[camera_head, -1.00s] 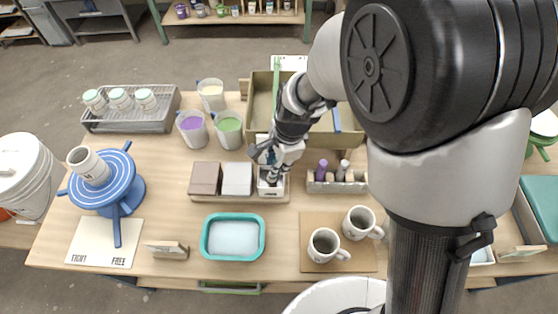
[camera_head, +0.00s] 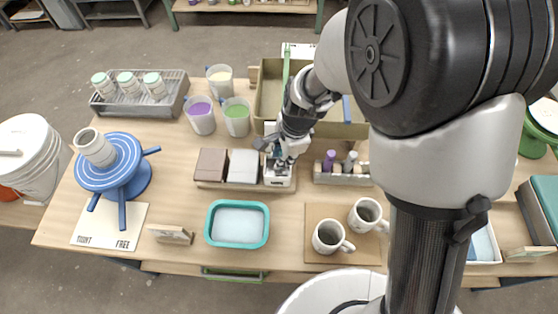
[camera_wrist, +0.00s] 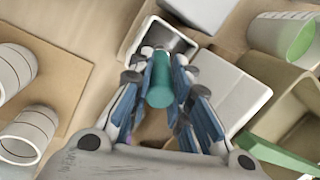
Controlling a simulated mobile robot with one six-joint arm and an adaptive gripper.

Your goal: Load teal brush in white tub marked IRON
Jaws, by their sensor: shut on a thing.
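My gripper (camera_head: 284,148) is over the open white tub (camera_head: 278,182), the right one in a row of containers. In the wrist view, my gripper (camera_wrist: 160,88) is shut on the teal brush (camera_wrist: 160,82); its rounded teal part lies between the blue-grey fingers. The open tub (camera_wrist: 150,30) with its dark inside shows just beyond the fingers. The brush's other end is hidden, and I cannot tell whether it reaches into the tub. In the head view the brush cannot be made out clearly. No IRON mark is legible.
A brown-lidded container (camera_head: 211,164) and a white-lidded one (camera_head: 242,166) stand left of the tub. A brush holder (camera_head: 342,178) is to its right. An olive tray (camera_head: 265,95) is behind. A teal-rimmed tray (camera_head: 237,224) and mugs (camera_head: 329,237) are in front.

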